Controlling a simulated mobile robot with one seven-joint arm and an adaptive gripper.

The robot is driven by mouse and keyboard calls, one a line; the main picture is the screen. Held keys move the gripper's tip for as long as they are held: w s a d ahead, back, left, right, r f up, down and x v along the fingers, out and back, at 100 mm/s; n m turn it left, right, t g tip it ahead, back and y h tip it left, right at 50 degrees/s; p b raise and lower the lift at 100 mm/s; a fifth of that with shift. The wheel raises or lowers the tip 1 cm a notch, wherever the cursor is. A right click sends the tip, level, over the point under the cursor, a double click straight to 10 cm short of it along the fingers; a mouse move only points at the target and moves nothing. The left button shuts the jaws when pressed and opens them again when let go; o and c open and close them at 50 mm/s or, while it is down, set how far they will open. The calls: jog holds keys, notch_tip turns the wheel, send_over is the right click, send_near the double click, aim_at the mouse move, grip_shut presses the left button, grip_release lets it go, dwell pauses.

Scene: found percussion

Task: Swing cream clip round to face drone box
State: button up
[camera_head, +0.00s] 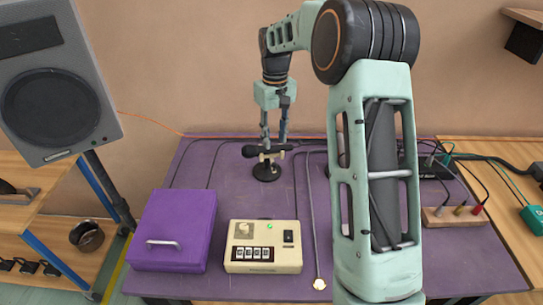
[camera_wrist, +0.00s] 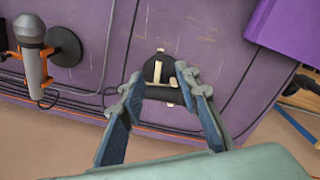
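The cream clip (camera_head: 268,155) sits on a small stand with a round black base (camera_head: 267,173) near the table's back edge, with a dark microphone (camera_head: 253,151) lying across it. In the wrist view the clip (camera_wrist: 158,68) shows between the fingertips. My gripper (camera_head: 274,142) points down just above the clip; its fingers (camera_wrist: 156,80) are apart, one on each side. I cannot tell whether they touch anything. A cream box (camera_head: 263,262) with a green light and several number dials stands at the front; it may be the drone box, but its label is unreadable.
A purple box (camera_head: 175,232) with a handle stands left of the cream box. A grey microphone (camera_wrist: 33,62) in an orange clip stands beside the gripper in the wrist view. A socket block (camera_head: 455,214) and cables are at right. A speaker (camera_head: 58,100) stands left.

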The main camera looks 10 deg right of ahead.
aim_at(274, 163)
notch_tip(274, 163, down, 10)
jog(key=shift+r, duration=0.2)
grip_shut()
dwell(0.4)
